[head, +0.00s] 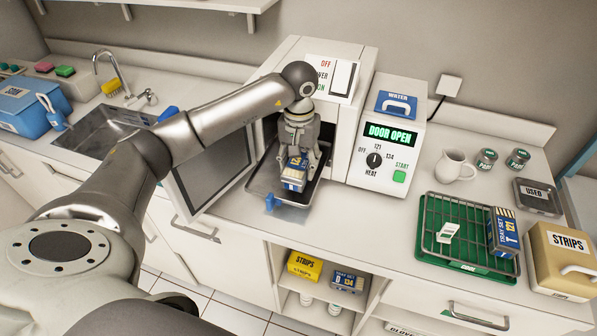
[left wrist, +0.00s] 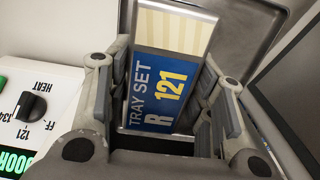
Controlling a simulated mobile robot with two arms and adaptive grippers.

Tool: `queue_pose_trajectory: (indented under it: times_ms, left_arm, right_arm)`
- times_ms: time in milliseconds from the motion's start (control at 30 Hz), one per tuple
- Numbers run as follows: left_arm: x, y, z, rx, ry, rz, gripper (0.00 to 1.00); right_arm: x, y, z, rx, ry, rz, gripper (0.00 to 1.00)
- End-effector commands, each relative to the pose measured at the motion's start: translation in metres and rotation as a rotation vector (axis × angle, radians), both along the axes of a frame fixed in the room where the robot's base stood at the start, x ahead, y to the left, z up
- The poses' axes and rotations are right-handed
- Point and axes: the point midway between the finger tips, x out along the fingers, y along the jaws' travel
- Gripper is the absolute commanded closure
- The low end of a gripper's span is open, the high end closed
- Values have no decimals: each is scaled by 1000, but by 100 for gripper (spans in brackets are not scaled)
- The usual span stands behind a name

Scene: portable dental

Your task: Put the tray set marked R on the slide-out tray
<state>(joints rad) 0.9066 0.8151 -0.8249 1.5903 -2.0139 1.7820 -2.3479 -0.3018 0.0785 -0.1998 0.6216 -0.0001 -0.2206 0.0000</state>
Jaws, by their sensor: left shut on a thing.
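The tray set marked R, a blue pack with "121" on it, is held at the slide-out tray (head: 262,180); the set shows in the head view (head: 293,174) and in the left wrist view (left wrist: 160,90). My left gripper (head: 299,160) is shut on it, with fingers on both sides. The set is over the metal tray, in front of the open sterilizer (head: 310,60). I cannot tell whether its underside touches the tray. The left wrist view also shows the left gripper (left wrist: 165,100) around the set. My right gripper is not in view.
The sterilizer's open door (head: 212,170) stands left of the tray. The control panel (head: 388,150) reads "DOOR OPEN". A green rack (head: 430,235) with a tray set marked T (head: 503,232) is at right. A STRIPS box (head: 560,262) stands beyond it. The counter before the panel is clear.

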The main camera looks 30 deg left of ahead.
Motion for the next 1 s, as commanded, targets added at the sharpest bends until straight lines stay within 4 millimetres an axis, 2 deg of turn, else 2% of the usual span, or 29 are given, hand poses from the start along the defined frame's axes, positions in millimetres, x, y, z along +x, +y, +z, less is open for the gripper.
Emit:
queue_pose_trajectory:
  times_ms: [33,100,533,567,700,1000]
  left_arm:
    - [-2,0,-13,-1,7,1,83]
    - [-2,0,-23,0,6,0,83]
    - [-1,1,-29,1,2,0,83]
    - [-2,1,-27,1,3,0,47]
    - [-2,1,-27,1,3,0,30]
    - [-2,1,-27,1,3,0,30]
  right_arm:
    - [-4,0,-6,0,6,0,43]
    - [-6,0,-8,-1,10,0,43]
    - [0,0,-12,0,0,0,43]
    - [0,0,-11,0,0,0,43]
    - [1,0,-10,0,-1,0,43]
    - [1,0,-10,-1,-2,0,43]
